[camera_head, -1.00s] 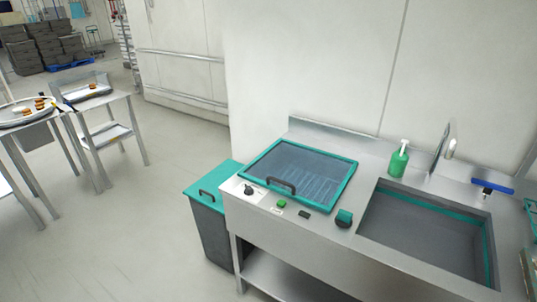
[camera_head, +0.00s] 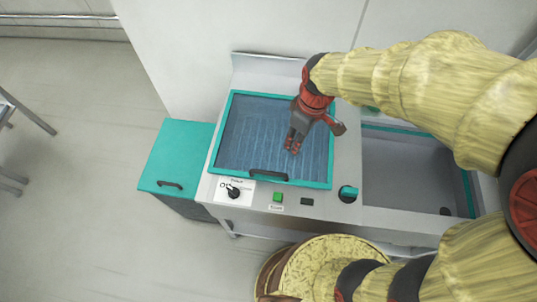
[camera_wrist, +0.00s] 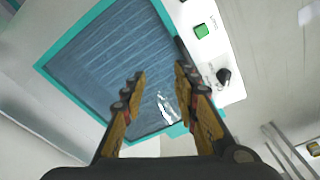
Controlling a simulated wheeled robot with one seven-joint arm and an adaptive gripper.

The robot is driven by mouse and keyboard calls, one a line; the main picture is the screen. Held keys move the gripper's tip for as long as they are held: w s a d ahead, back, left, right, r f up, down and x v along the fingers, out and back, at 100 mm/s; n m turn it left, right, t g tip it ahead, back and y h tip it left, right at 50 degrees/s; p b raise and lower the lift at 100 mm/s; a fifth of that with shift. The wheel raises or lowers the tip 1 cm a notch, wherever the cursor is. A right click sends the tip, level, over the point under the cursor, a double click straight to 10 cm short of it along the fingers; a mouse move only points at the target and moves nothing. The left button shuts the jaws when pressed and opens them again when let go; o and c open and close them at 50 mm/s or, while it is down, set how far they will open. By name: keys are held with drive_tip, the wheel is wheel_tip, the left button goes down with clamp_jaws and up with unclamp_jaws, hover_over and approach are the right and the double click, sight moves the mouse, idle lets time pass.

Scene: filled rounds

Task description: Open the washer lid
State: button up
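The washer lid (camera_head: 262,135) is a dark translucent panel in a teal frame, lying shut in the counter. Its dark handle (camera_head: 269,175) is at the front edge. In the wrist view the lid (camera_wrist: 115,60) fills the upper left, and the handle (camera_wrist: 184,55) shows partly behind a finger. My gripper (camera_head: 293,143) is above the right part of the lid, behind and right of the handle. In the wrist view my gripper (camera_wrist: 158,82) has its two fingers apart with nothing between them. I cannot tell its exact height above the lid.
A black knob (camera_head: 233,191), a green button (camera_head: 278,197) and a teal-topped knob (camera_head: 348,193) sit along the front panel. The sink (camera_head: 405,175) is to the right, partly behind my arm. A teal-lidded bin (camera_head: 180,155) stands left. Open floor lies further left.

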sight(269, 172)
drive_tip(key=s+a+f+n+g+p, duration=0.1)
drive_tip(key=a+f+n+p, duration=0.1)
drive_tip(key=f, duration=0.2)
drive_tip(key=s+a+f+n+p, duration=0.1)
drive_tip(key=a+f+n+p, duration=0.1)
drive_tip(key=f, duration=0.3)
drive_tip(key=s+a+f+n+g+p, duration=0.1)
drive_tip(key=a+f+n+p, duration=0.1)
drive_tip(key=a+f+p, duration=0.1)
drive_tip(key=shift+a+f+g+h+p, duration=0.3)
drive_tip(key=shift+a+f+h+p, duration=0.1)
drive_tip(key=shift+f, duration=0.35)
drive_tip(key=shift+c, duration=1.2)
clamp_jaws()
